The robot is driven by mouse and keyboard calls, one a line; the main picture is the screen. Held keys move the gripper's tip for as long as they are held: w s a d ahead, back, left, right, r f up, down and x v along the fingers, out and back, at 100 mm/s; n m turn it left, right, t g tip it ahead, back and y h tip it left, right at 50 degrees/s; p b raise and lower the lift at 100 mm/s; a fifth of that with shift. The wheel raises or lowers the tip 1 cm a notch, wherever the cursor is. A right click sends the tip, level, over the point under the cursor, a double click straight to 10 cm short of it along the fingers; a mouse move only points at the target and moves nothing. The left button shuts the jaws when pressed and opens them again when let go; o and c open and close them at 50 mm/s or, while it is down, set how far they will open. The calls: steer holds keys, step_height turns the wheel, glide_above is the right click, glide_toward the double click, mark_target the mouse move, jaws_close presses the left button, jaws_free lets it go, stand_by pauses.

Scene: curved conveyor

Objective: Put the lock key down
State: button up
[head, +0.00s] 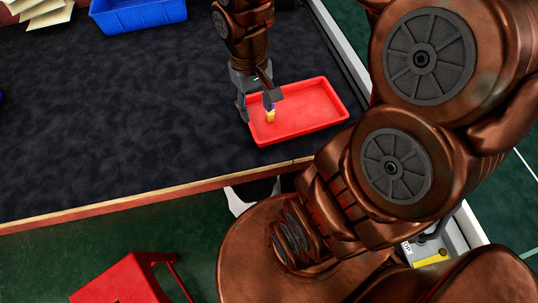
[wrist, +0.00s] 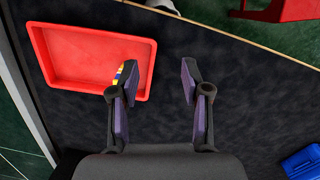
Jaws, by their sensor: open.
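The lock key, a small yellow piece with blue on it (head: 271,115), is at the left part of the red tray (head: 325,122). In the wrist view the key (wrist: 118,74) shows over the tray floor beside my left finger, partly hidden by it. I cannot tell whether it touches the finger. My gripper (head: 256,108) is open at the tray's left side. In the wrist view my gripper (wrist: 159,80) has its fingers wide apart with nothing between them. One finger is over the tray and the other over the dark surface.
The dark table surface (head: 130,120) is clear to the left of the tray. A blue bin (head: 138,17) stands at the back, with pale papers (head: 42,12) to its left. A red stool (head: 125,282) stands on the green floor in front of the table.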

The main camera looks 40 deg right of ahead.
steer(key=s+a+r+n, duration=0.1)
steer(key=s+a, duration=0.5)
steer(key=s, duration=0.7)
steer(key=shift+s+a+r+g, duration=0.2)
steer(key=shift+g, duration=0.2)
